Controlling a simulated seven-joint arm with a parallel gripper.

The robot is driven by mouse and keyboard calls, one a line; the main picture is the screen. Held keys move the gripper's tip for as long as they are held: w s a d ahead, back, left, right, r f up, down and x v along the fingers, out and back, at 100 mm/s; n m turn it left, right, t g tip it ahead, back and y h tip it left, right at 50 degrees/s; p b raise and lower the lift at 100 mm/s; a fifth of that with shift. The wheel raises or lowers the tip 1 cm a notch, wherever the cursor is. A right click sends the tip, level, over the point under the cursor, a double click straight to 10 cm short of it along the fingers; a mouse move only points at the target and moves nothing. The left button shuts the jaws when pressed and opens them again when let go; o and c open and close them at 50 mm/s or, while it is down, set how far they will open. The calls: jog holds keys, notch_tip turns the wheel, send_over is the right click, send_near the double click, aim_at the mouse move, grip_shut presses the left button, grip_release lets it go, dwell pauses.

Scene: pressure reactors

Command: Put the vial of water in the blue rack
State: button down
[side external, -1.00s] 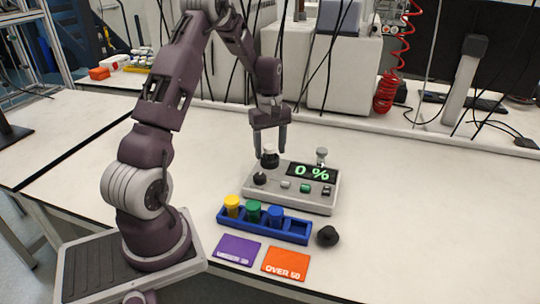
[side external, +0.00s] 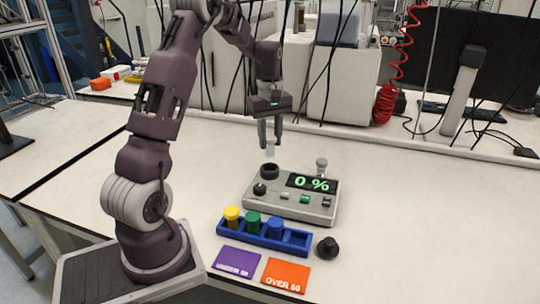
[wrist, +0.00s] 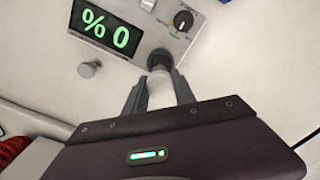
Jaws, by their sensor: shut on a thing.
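My gripper (side external: 270,140) is shut on a clear, pale vial (side external: 270,150) and holds it upright above the grey device. Between my fingers (wrist: 159,92) in the wrist view, the vial (wrist: 160,93) shows as a whitish shape. Whether it holds water is too small to tell. The blue rack (side external: 232,234) stands at the front of the device. Yellow-, green- and blue-topped vials (side external: 253,219) fill its left and middle slots, and the rightmost slot (side external: 297,239) looks empty.
A black round object (side external: 327,246) sits right of the rack. Purple (side external: 237,258) and orange (side external: 285,275) cards lie in front. The right table is clear.

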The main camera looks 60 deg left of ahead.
jog(key=r, duration=0.2)
jog(key=shift+d+r, duration=0.3)
jog(key=shift+s+d+f+n, duration=0.8)
jog(key=shift+d+f+n, duration=0.85)
jog(key=shift+d, duration=2.3)
jog(key=shift+s+d+f+n, duration=0.85)
jog(key=shift+d+f+n, duration=0.8)
jog(key=shift+d, duration=2.25)
jog(key=shift+s+d+f+n, duration=0.8)
jog(key=shift+d+f+n, duration=0.85)
jog(key=shift+d, duration=2.3)
jog(key=shift+f, duration=1.45)
jog(key=shift+f, duration=0.3)
jog(key=c, duration=0.9)
grip_release()
jog(key=shift+c, duration=0.2)
